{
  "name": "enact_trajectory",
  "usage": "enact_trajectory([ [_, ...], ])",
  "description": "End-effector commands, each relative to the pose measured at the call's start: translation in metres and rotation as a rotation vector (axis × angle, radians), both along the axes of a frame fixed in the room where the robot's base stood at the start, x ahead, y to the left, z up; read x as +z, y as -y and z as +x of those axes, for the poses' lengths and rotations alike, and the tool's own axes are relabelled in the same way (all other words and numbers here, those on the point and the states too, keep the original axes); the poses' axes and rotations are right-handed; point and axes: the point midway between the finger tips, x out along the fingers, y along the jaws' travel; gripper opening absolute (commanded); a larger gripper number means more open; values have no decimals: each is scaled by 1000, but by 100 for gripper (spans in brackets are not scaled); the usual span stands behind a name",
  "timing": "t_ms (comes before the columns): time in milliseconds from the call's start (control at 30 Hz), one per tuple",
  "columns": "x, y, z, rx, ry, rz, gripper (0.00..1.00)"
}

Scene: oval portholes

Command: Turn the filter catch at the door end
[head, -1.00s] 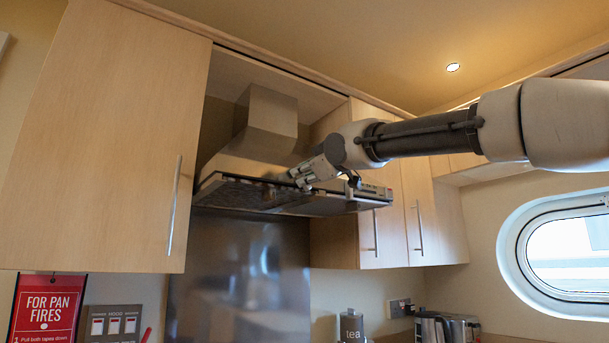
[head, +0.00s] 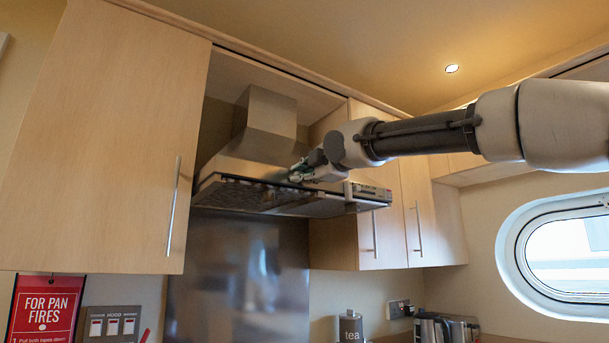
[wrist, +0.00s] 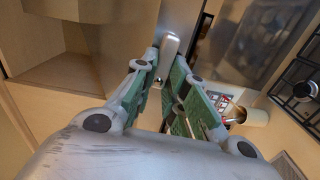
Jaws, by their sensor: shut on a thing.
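The steel cooker hood (head: 265,108) hangs between the cabinets, and its mesh filter underside (head: 235,193) faces down. My gripper (head: 300,172) is at the hood's front edge in the head view, near the middle, and hides the spot it holds. In the wrist view, my gripper (wrist: 168,64) has green-padded fingers on both sides of the lower end of a short silver piece, which I take to be the filter catch (wrist: 170,44). The jaws are shut on it. Its exact angle is hard to tell.
A tall cabinet door (head: 100,130) stands left of the hood, with more cabinets (head: 375,235) at right. The steel splashback (head: 240,280) is below. The space under the hood is clear.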

Motion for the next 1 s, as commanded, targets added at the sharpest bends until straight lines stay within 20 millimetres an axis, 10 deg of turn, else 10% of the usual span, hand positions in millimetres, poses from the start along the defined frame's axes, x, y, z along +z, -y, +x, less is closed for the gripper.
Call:
enact_trajectory([
  [733, -2, 0, 0, 0, 42, -71, 0],
  [833, -1, 0, 0, 0, 43, -70, 32],
  [1000, -1, 0, 0, 0, 44, -69, 36],
])
